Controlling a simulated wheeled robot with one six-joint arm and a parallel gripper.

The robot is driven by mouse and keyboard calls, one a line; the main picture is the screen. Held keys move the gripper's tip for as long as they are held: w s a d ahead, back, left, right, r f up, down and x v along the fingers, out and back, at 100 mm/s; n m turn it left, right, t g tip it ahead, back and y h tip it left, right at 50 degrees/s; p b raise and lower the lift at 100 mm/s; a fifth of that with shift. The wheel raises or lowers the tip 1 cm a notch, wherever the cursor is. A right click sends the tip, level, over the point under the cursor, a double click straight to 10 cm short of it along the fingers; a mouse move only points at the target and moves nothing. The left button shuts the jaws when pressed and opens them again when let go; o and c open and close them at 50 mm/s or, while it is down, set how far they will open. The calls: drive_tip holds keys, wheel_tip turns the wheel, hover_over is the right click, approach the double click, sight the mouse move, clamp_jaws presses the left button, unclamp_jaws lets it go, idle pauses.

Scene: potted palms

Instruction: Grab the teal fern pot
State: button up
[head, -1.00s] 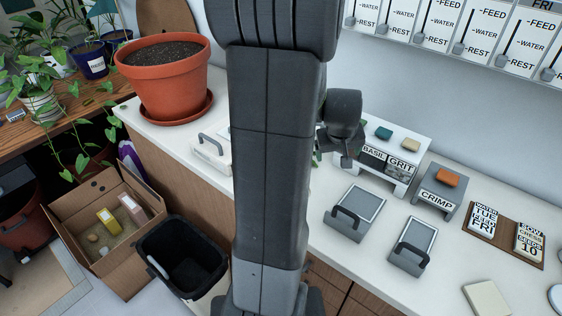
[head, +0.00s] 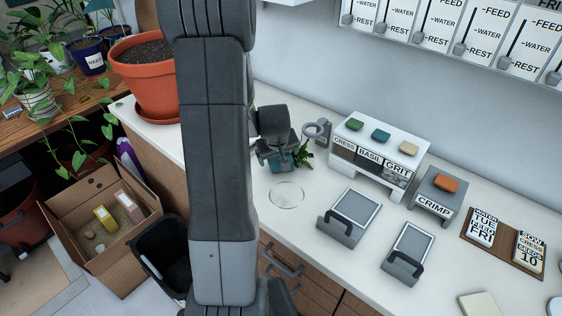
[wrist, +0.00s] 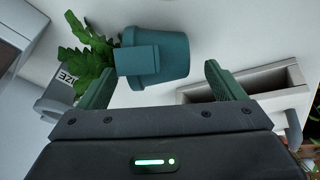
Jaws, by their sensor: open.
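The teal fern pot (wrist: 165,60) shows large in the wrist view, with its green fern (wrist: 85,58) pointing left and a flat teal tag on its side. My gripper (wrist: 158,84) is open, with one green finger on each side of the pot's near edge. I see a gap between the pot and the right finger; the left finger overlaps the fern's leaves in the picture. In the head view the fern (head: 303,154) shows beside my wrist, which partly hides the pot. I cannot tell for sure whether the pot is upright or tipped.
A clear round saucer (head: 287,195) lies on the white counter. A white labelled shelf unit (head: 405,150) and two grey trays with handles (head: 350,217) stand to the right. A large terracotta pot (head: 148,85) stands left. A white open-topped box (wrist: 270,85) is beside my right finger.

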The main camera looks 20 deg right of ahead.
sight(279, 159)
drive_tip(key=shift+x, duration=2.2)
drive_tip(key=shift+w+d+r, duration=0.1)
drive_tip(key=shift+w, duration=0.1)
drive_tip(key=c, duration=1.1)
